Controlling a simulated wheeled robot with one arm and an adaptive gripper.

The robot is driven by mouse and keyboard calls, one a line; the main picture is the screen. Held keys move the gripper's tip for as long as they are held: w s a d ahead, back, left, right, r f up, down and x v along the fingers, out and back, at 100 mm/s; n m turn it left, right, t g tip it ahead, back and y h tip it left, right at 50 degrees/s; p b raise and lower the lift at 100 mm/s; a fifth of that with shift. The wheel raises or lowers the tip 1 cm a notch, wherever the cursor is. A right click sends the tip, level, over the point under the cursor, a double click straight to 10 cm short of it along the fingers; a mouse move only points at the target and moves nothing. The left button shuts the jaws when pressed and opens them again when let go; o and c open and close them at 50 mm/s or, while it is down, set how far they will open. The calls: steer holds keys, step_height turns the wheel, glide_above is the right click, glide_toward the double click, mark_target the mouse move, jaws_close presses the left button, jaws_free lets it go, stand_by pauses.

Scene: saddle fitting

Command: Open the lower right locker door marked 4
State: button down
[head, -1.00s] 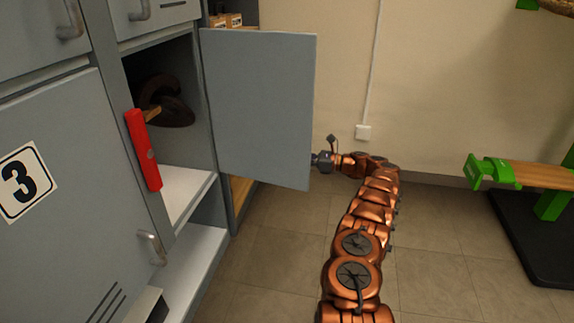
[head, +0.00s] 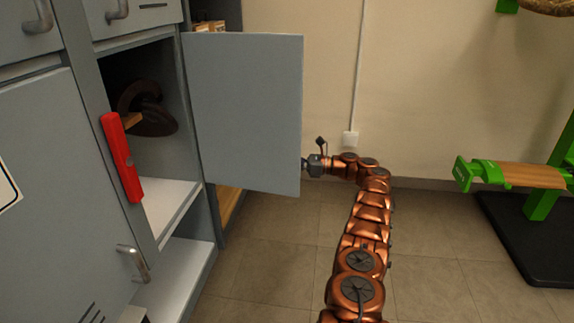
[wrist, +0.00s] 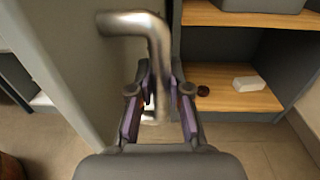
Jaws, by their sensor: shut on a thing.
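The locker door (head: 245,112) stands wide open on the right side of the compartment in the head view, its plain inner face toward the camera. No number shows on that face. Inside the open compartment (head: 165,195) a dark brown saddle-like thing (head: 152,115) hangs or rests. My gripper (head: 309,166) is at the door's free edge, its fingertips hidden behind the door. In the wrist view my gripper (wrist: 158,100) is shut on the metal door handle (wrist: 152,32), which passes between the fingers.
A red thing (head: 122,158) sits on the frame left of the compartment. A locker door marked partly out of view (head: 50,190) is shut at left. A green stand with a wooden bar (head: 530,175) is at right. Wooden shelves (wrist: 235,85) show beyond the handle. Floor between is clear.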

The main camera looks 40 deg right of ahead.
steer(key=shift+s+d+f, duration=0.15)
steer(key=shift+s+d, duration=0.05)
steer(key=shift+d, duration=0.15)
steer(key=c, duration=1.4)
jaws_free()
steer(key=o, duration=0.3)
steer(key=shift+w+a, duration=0.1)
steer(key=shift+a, duration=0.2)
steer(key=shift+w, duration=0.1)
steer(key=shift+a+r+p, duration=0.1)
steer(key=shift+r+p, duration=0.2)
steer(key=shift+p, duration=0.45)
